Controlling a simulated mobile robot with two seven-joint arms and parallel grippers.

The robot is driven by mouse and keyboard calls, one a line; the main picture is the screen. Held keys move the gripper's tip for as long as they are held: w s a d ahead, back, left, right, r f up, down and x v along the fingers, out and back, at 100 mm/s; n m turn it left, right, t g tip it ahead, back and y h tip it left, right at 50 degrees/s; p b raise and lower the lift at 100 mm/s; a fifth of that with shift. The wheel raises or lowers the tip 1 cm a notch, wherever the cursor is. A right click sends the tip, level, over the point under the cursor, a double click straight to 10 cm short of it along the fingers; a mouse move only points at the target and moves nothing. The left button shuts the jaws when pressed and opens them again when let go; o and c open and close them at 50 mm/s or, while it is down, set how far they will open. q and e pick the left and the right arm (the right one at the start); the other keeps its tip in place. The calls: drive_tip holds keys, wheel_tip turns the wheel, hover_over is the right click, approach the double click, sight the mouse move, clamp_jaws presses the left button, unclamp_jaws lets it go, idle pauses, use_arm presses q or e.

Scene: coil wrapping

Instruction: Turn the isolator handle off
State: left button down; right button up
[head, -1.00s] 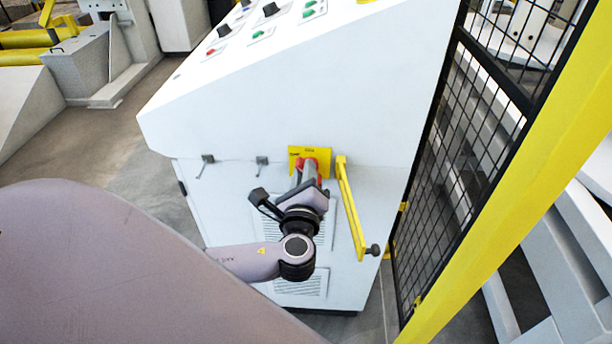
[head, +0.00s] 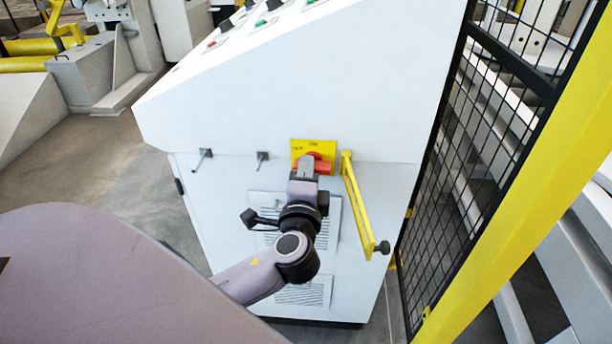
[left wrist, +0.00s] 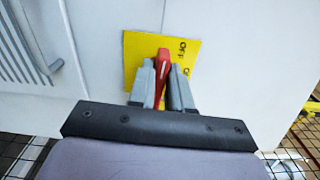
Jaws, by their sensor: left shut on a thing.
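The red isolator handle (head: 318,168) sits on a yellow plate (head: 325,147) on the side of the white cabinet. My left gripper (head: 307,164) is at the handle, and in the head view its fingers hide part of it. In the left wrist view, the red handle (left wrist: 163,68) stands between the two grey fingers of the left gripper (left wrist: 161,72), which is shut on it. The yellow plate (left wrist: 190,52) lies behind, and the marking "OFF" shows at its right, turned sideways. The right gripper is not in view.
A yellow bar (head: 358,205) with a dark knob stands out right of the handle. Small pegs (head: 262,157) stick out to its left. A black mesh fence (head: 470,140) with a yellow post (head: 520,200) closes off the right side.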

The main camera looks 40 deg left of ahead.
use_arm(q)
drive_tip(key=shift+f+n, duration=0.1)
drive_tip(key=shift+n, duration=0.2)
idle(0.4)
drive_tip(key=c, duration=1.1)
unclamp_jaws()
drive_tip(key=shift+c, duration=0.2)
drive_tip(key=shift+s+d, duration=0.1)
drive_tip(key=b+v, duration=0.1)
drive_tip(key=v, duration=0.6)
